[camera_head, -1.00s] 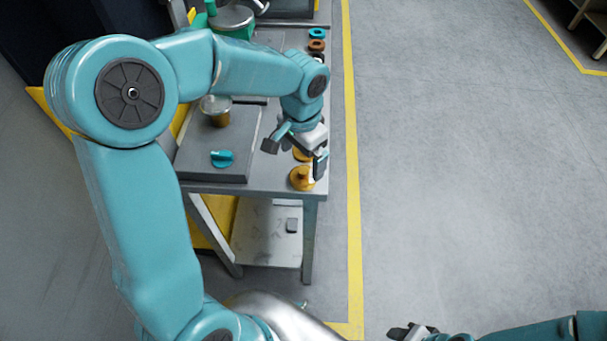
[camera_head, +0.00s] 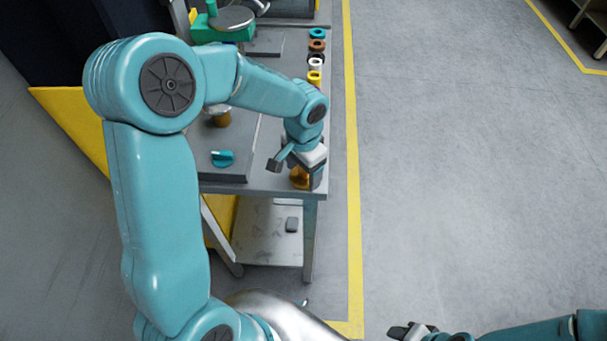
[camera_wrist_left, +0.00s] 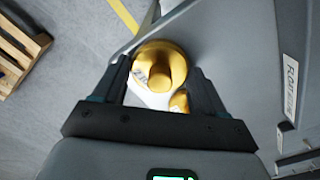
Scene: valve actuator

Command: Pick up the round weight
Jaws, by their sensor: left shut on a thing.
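The round weight (camera_head: 299,178) is a gold-yellow disc with a raised knob, at the near right corner of the workbench. My left gripper (camera_head: 295,172) is over it and partly hides it. In the left wrist view the weight (camera_wrist_left: 160,66) lies between the two dark fingers of the left gripper (camera_wrist_left: 161,78), which is shut on it. A second small yellow piece (camera_wrist_left: 180,101) shows just below it there. My right gripper (camera_head: 405,331) is at the bottom edge, away from the bench; its jaw state is unclear.
The grey workbench (camera_head: 262,182) carries a teal knob (camera_head: 222,158) and a brass cylinder (camera_head: 221,118), partly hidden by my arm. Several coloured rings line the right edge, including a yellow ring (camera_head: 314,77).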

